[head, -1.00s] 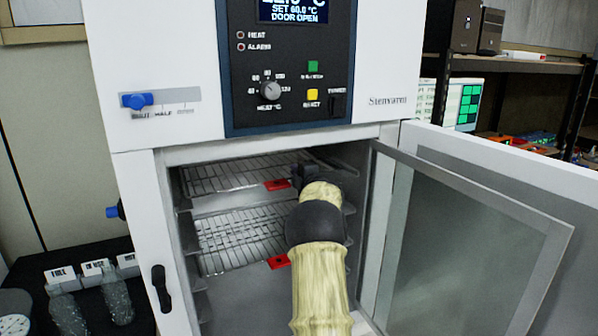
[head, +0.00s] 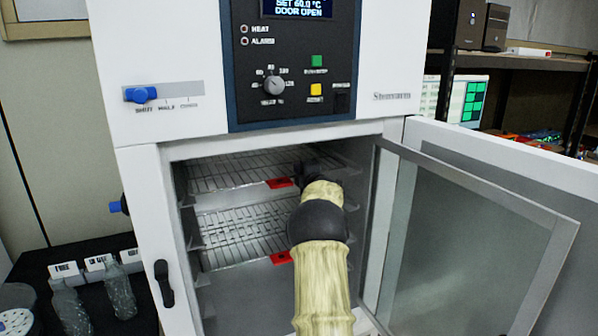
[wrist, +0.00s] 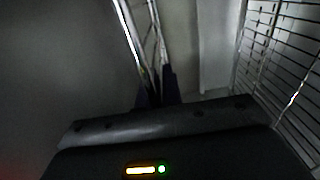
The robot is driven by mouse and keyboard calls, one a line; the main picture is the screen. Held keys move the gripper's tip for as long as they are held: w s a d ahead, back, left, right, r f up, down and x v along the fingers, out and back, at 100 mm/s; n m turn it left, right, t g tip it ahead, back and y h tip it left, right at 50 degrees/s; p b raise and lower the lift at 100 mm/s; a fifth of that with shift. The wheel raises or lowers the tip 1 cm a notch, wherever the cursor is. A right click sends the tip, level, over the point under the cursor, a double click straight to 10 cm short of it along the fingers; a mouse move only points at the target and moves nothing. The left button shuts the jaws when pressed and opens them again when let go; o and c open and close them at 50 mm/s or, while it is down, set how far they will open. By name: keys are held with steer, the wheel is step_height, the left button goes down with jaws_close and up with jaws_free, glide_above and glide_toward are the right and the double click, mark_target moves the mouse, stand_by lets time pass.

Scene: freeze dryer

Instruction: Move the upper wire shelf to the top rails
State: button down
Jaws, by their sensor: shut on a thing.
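The upper wire shelf (head: 225,176) is inside the open cabinet, high up, with a red tag (head: 279,183) on its front edge. My gripper (head: 304,172) is at that front edge, right of the tag; my own arm hides part of the shelf's right side. In the wrist view my gripper (wrist: 158,88) is shut on the shelf's front bars (wrist: 136,38). The lower wire shelf (head: 235,226) sits below, with its own red tag (head: 281,257). Side rails (head: 190,242) show on the left wall. The top rails are hard to make out.
The glass-panelled door (head: 470,250) stands open to the right. The control panel (head: 290,65) is above the opening. Bottles (head: 120,290) stand on a dark surface at the left. The space below the lower shelf looks clear.

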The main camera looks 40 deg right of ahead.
steer(key=shift+r, duration=0.2)
steer(key=c, duration=1.5)
jaws_free()
steer(key=shift+f, duration=0.1)
steer(key=b+v, duration=0.4)
steer(key=v, duration=1.3)
steer(key=shift+s+a, duration=0.1)
steer(key=shift+s, duration=0.1)
